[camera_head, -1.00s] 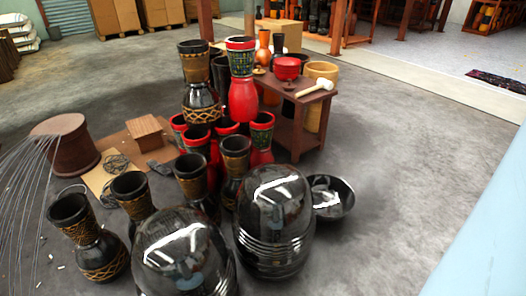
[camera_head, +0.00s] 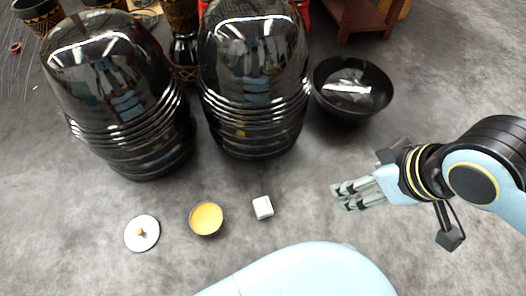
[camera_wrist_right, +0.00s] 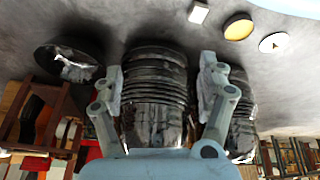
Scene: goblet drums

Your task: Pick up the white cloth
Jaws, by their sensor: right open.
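A small white block-shaped thing (camera_head: 263,207), which seems to be the folded white cloth, lies on the grey floor in the head view. It also shows at the top of the right wrist view (camera_wrist_right: 198,12). My right gripper (camera_head: 338,195) is to the right of it in the head view, apart from it. In the right wrist view the gripper's (camera_wrist_right: 163,85) two fingers are spread, with nothing between them. My left gripper is not in view.
A small bowl with yellow contents (camera_head: 206,218) and a white round lid with a knob (camera_head: 141,233) lie left of the cloth. Two large glossy black drums (camera_head: 255,75) (camera_head: 115,90) stand behind. A black bowl (camera_head: 352,88) sits at their right. Floor around the gripper is clear.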

